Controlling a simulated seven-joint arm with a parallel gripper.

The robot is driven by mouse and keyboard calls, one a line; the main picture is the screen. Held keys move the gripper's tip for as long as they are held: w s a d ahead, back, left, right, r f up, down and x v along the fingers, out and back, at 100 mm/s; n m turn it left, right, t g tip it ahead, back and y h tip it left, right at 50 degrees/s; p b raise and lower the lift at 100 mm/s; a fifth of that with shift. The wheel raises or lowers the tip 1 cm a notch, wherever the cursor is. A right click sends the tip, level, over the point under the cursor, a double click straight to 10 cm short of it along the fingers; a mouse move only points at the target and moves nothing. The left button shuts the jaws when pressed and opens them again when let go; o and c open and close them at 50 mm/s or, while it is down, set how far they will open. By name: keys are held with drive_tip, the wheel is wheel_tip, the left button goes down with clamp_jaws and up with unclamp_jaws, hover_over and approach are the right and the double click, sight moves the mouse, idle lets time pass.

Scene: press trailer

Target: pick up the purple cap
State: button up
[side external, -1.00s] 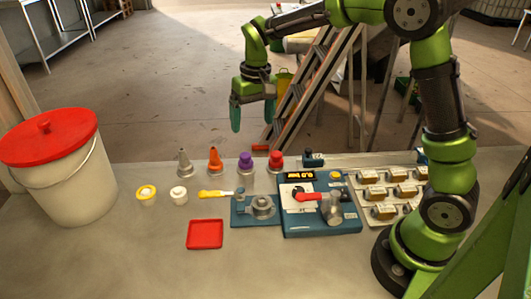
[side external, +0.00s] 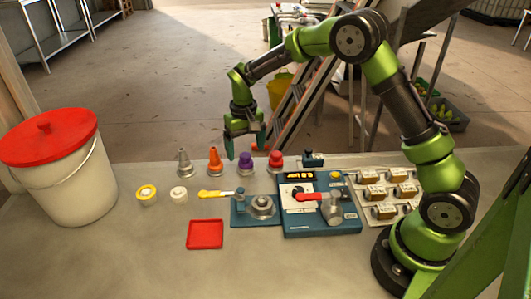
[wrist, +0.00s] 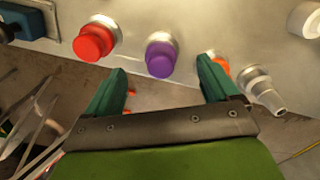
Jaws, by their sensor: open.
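The purple cap (side external: 246,158) sits on a metal holder in a row at the back of the table, between an orange cone and a red cap. In the wrist view the purple cap (wrist: 160,59) lies just beyond the fingertips, roughly between them. My gripper (side external: 244,150) is open, with its green fingers pointing down just above and around the row at the purple cap. In the wrist view my gripper (wrist: 162,72) has nothing between its fingers. How far the fingertips are from the cap in depth is hard to tell.
The red cap (side external: 276,158) and the orange cone (side external: 215,158) stand close on either side. A grey nozzle (side external: 183,160) stands further left. A blue press unit (side external: 318,220) and a red tray (side external: 205,234) lie in front. A lidded bucket (side external: 65,180) stands at left.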

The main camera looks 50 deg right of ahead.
sight(245, 154)
drive_tip(key=shift+w+f, duration=0.2)
drive_tip(key=shift+f, duration=2.55)
drive_tip(key=shift+c, duration=0.5)
